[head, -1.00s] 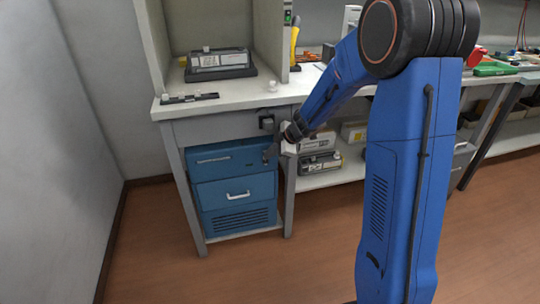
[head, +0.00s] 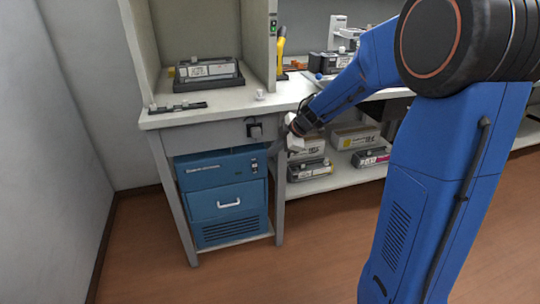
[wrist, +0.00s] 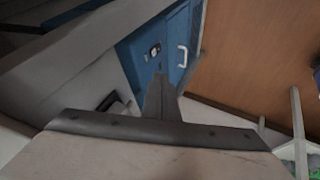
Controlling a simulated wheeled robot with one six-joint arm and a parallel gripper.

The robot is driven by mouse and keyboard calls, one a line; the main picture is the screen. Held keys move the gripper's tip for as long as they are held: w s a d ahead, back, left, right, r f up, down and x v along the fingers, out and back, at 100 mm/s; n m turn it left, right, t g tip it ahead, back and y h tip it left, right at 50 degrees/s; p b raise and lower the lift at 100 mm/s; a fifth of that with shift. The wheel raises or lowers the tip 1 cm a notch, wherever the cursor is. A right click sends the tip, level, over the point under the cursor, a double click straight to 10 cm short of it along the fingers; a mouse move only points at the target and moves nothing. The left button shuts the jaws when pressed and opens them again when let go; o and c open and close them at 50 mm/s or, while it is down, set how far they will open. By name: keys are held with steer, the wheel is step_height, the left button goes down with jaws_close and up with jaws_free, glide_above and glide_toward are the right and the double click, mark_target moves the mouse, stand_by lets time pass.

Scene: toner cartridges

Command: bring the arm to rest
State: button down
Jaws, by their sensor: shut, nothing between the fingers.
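My gripper shows in the wrist view (wrist: 160,95) as one dark narrow shape, its fingers together with nothing between them. In the head view my blue arm reaches from the right toward the bench, and its wrist end is in front of the bench's right leg, just below the worktop edge. The fingertips are small and hard to make out there. The blue cabinet (head: 223,205) under the bench is below and left of the wrist; it also shows beyond the gripper in the wrist view (wrist: 172,40).
A toner cartridge (head: 208,70) lies in a dark tray on the worktop (head: 225,102). Boxes (head: 355,137) and cartridges (head: 308,170) sit on the lower shelf. The floor (head: 140,250) at front left is clear.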

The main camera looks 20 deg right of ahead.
stand_by(0.4)
steer(key=s+d+r+m+t+h, duration=0.2)
steer(key=d+r+m+t+h, duration=0.15)
steer(key=r, duration=0.45)
steer(key=s+d+r+m+t+h, duration=0.1)
steer(key=d+r+m+t+h, duration=0.2)
steer(key=r, duration=0.4)
steer(key=s+d+r+m+h, duration=0.1)
steer(key=s+d+r+m, duration=0.1)
steer(key=s+d+m, duration=0.3)
steer(key=s+a+f+m+g, duration=0.1)
steer(key=s+a+f+g, duration=0.1)
steer(key=s, duration=0.8)
steer(key=s+a+f+m+g+y, duration=0.1)
steer(key=s+f, duration=0.4)
steer(key=s, duration=0.5)
steer(key=s+a+f+m+g+y, duration=0.1)
steer(key=s+a+f+m+g, duration=0.2)
steer(key=s, duration=0.8)
steer(key=shift+a+f+g, duration=0.6)
steer(key=shift+a+g, duration=0.25)
steer(key=shift+a, duration=0.35)
